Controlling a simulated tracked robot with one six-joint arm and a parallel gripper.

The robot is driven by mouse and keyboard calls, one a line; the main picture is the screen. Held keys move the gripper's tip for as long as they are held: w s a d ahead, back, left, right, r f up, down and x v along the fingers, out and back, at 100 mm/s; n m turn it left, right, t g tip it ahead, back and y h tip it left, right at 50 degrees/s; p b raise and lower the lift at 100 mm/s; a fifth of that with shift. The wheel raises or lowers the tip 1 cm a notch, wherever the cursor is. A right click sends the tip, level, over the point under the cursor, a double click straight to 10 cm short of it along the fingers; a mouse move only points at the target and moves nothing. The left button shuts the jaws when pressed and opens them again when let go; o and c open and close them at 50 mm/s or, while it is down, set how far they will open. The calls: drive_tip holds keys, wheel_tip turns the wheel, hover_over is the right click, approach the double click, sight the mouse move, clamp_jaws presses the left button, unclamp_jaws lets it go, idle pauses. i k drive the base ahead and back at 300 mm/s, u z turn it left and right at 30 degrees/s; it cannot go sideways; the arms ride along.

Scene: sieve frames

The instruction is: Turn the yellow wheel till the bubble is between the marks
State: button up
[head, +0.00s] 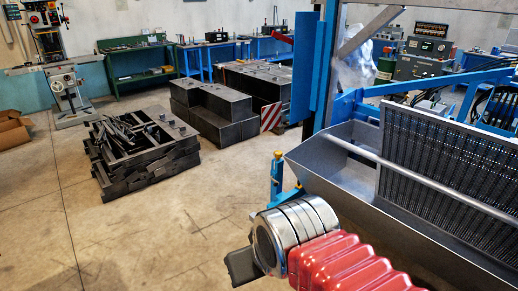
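A small yellow piece (277,155) tops a short blue post (276,180) beside the near left corner of the grey metal trough; it may be the yellow wheel, but it is too small to tell. No bubble or marks can be made out. My arm, with red bellows and a silver ringed joint, comes in from the bottom right. A dark block beyond the joint, which looks like part of my gripper (241,266), is at the lower middle, below and left of the post and apart from it in the picture. Its fingers cannot be made out.
The grey trough (335,165) with an upright mesh panel (450,165) and a blue frame (307,65) fills the right. Stacked dark frames (140,150) and dark blocks (215,110) stand on the floor at left. The concrete floor (150,230) in front is clear.

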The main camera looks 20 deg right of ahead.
sight(277, 154)
drive_tip(key=u, duration=0.45)
drive_tip(key=i, duration=2.15)
drive_tip(key=z, duration=0.75)
drive_tip(key=i, duration=1.1)
drive_tip(key=z, duration=0.55)
